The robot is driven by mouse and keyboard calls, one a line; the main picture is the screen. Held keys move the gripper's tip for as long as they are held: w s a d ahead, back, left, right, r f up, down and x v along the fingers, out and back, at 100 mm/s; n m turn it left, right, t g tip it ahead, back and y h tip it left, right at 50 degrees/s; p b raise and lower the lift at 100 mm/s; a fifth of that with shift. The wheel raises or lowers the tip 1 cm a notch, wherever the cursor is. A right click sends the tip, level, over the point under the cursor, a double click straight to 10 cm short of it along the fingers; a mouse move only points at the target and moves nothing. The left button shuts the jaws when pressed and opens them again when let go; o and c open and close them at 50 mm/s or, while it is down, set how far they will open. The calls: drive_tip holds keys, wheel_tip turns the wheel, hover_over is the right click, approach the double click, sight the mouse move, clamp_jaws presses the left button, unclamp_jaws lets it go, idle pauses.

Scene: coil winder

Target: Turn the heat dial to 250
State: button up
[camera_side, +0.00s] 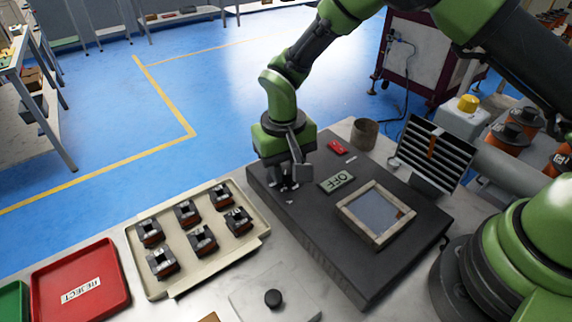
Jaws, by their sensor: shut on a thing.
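My gripper (288,184) points down at the left back corner of the dark hot-plate unit (325,235). Its jaws are shut on what appears to be the heat dial, which the fingers hide almost fully. The dial's marks and pointer cannot be read from here. A display (336,182) on the unit's top, right of the gripper, reads OFF. A red switch (338,147) sits behind the display. A wood-framed grey plate (376,213) lies on the unit's right part.
A beige tray (192,283) holds several wound coils at the left. A red REJECT tray (112,269) is farther left. A brown cup (364,133) and slatted rack (432,152) stand behind the unit.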

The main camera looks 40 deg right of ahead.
drive_tip(key=n, duration=1.3)
drive_tip(key=shift+d+n+t, duration=0.1)
drive_tip(key=shift+n+t, duration=0.2)
drive_tip(key=n, duration=0.7)
drive_tip(key=shift+y, duration=0.3)
drive_tip(key=n, duration=0.6)
drive_tip(key=shift+n, duration=0.3)
drive_tip(key=o, duration=0.9)
drive_tip(key=shift+o, duration=0.2)
